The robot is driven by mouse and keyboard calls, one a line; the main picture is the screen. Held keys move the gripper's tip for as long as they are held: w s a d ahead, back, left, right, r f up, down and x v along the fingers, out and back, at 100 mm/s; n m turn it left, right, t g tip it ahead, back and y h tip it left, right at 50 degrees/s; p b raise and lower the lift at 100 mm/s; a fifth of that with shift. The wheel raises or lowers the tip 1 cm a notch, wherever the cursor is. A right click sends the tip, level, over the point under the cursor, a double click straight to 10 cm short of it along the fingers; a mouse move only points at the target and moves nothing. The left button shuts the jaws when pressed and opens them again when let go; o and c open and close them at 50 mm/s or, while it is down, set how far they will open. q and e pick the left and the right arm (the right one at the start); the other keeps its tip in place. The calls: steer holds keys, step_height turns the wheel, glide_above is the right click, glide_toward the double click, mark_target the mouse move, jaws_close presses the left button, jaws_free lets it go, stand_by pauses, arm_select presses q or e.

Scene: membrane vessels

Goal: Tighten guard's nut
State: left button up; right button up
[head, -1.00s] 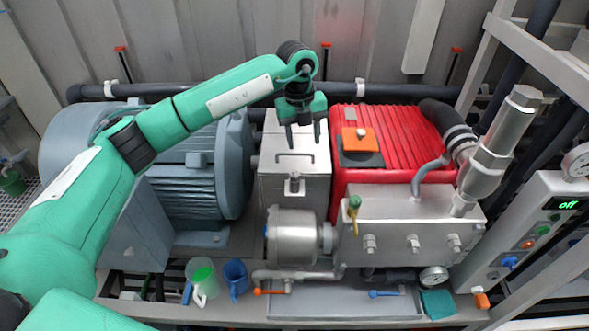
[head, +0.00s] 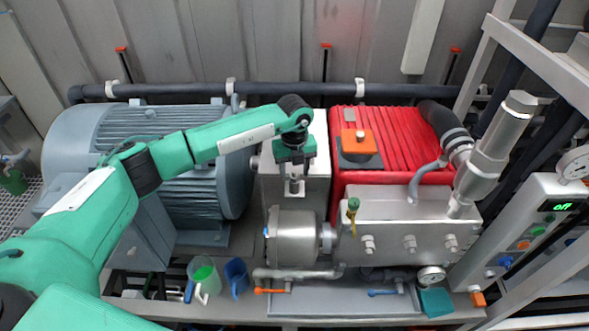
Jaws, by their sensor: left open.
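The guard (head: 318,187) is a grey metal box between the blue-grey motor and the red pump. Its nut (head: 294,187) sits at the front of the guard's top, partly hidden by my gripper. My left gripper (head: 295,176) points down over the nut, open, with one finger on each side of it in the picture. I cannot tell whether the fingers touch the nut. The guard's handle is hidden behind the gripper. My right gripper is out of view.
The red pump (head: 400,130) stands right of the guard, with an orange-topped block (head: 358,142) on it. The motor (head: 190,180) lies left, under my arm. A steel housing (head: 292,240) is just in front. Jugs (head: 237,276) stand front left.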

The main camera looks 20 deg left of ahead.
arm_select(q)
steer(key=shift+f, duration=0.3)
steer(key=c, duration=1)
